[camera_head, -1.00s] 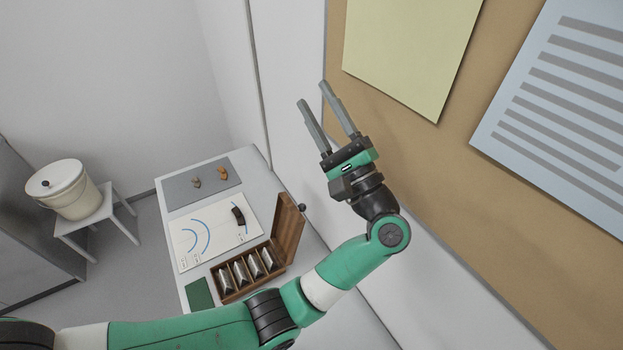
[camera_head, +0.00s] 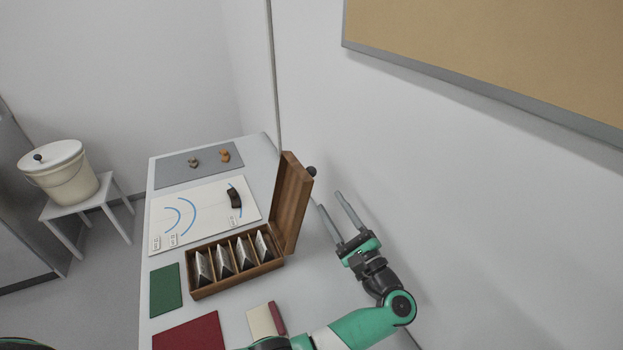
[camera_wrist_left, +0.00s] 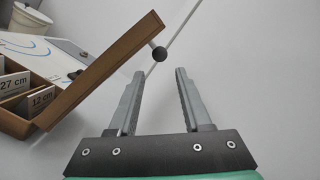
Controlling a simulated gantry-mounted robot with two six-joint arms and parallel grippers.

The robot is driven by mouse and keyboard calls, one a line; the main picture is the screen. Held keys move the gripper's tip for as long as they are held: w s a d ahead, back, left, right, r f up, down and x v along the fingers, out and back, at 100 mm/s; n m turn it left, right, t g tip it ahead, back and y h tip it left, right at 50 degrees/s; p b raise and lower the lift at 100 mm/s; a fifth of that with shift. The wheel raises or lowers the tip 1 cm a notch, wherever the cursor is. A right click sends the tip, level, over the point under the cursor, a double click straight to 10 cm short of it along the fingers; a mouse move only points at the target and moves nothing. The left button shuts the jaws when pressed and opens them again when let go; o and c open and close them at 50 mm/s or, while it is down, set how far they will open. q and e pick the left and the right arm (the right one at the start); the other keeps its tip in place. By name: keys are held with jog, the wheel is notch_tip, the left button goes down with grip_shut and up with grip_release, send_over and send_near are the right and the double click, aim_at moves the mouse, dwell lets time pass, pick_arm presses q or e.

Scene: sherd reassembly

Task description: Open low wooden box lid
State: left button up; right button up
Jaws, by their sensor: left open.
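The low wooden box (camera_head: 238,272) stands on the table with its lid (camera_head: 290,203) raised, standing roughly upright along its right side. Several upright cards or packets sit in its compartments. A dark round knob (camera_head: 311,171) is on the lid's outer face, near its top. In the left wrist view, the lid (camera_wrist_left: 105,70) and knob (camera_wrist_left: 159,54) lie ahead and left of the fingers. My left gripper (camera_head: 341,212) is open and empty, right of the lid and apart from it; it also shows in the left wrist view (camera_wrist_left: 160,95). My right gripper is not in view.
A white sheet with blue arcs (camera_head: 200,212) holds a dark sherd (camera_head: 235,197). A grey mat (camera_head: 200,167) holds small sherds. Green (camera_head: 166,290) and red (camera_head: 188,332) pads lie nearby. A lidded bucket (camera_head: 62,178) stands left. A wall rises close right of my gripper.

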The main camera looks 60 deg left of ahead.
aim_at(311, 172)
pick_arm(q)
jog(key=x, duration=1.1)
jog(key=shift+c, duration=0.3)
grip_shut()
dwell(0.7)
